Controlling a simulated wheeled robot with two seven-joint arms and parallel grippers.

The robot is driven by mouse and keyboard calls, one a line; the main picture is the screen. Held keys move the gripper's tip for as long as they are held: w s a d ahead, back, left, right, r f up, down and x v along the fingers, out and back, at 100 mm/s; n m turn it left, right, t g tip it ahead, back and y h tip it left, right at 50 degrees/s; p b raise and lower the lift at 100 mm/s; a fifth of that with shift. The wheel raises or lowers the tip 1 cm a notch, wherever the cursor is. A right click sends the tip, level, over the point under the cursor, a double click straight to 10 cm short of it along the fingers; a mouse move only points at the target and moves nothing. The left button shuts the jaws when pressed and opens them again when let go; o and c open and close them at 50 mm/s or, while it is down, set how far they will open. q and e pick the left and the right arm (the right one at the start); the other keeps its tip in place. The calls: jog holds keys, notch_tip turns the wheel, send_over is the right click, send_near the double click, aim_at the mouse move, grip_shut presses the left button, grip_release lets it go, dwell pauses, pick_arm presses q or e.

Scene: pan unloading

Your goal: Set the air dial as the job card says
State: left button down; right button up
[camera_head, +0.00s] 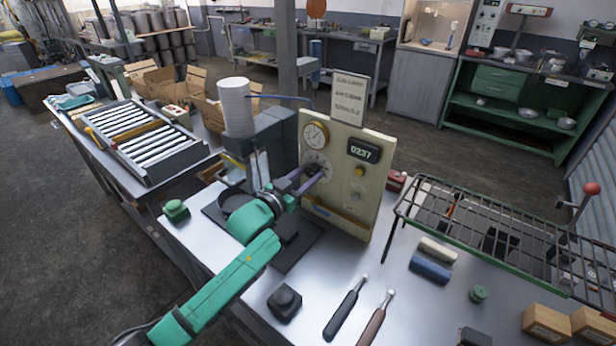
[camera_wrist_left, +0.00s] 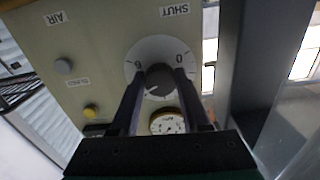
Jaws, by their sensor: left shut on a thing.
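The air dial is a white disc (camera_wrist_left: 145,52) with a dark round knob (camera_wrist_left: 160,78) at its middle, seen upside down in the left wrist view. My left gripper (camera_head: 318,171) is shut on the knob, with one finger on each side of it. The dial's face (camera_head: 309,160) is partly hidden by the gripper in the head view. It sits on a cream panel (camera_head: 373,148), below a round gauge (camera_head: 315,134). The job card (camera_head: 349,97) stands on top of the panel; its lines are too small to read surely. My right gripper is not in view.
A display (camera_head: 363,150) on the panel reads 0237. A grey post stands close to the panel's left. A green wire rack (camera_head: 480,225) is at the right. Two handled tools (camera_head: 345,308) and a blue roll (camera_head: 430,270) lie on the metal bench in front.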

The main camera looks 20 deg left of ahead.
pick_arm(q)
jog(key=shift+r+m, duration=0.15)
jog(key=shift+m, duration=0.85)
jog(key=shift+c, duration=1.9)
grip_release()
jog(key=shift+s+a+f+b, duration=0.15)
jog(key=shift+s+f+b, duration=0.1)
jog(key=shift+s+b, duration=0.05)
jog(key=b+v, duration=0.3)
jog(key=v, duration=1)
jog(key=shift+s, duration=0.4)
jog(key=shift+a, duration=0.15)
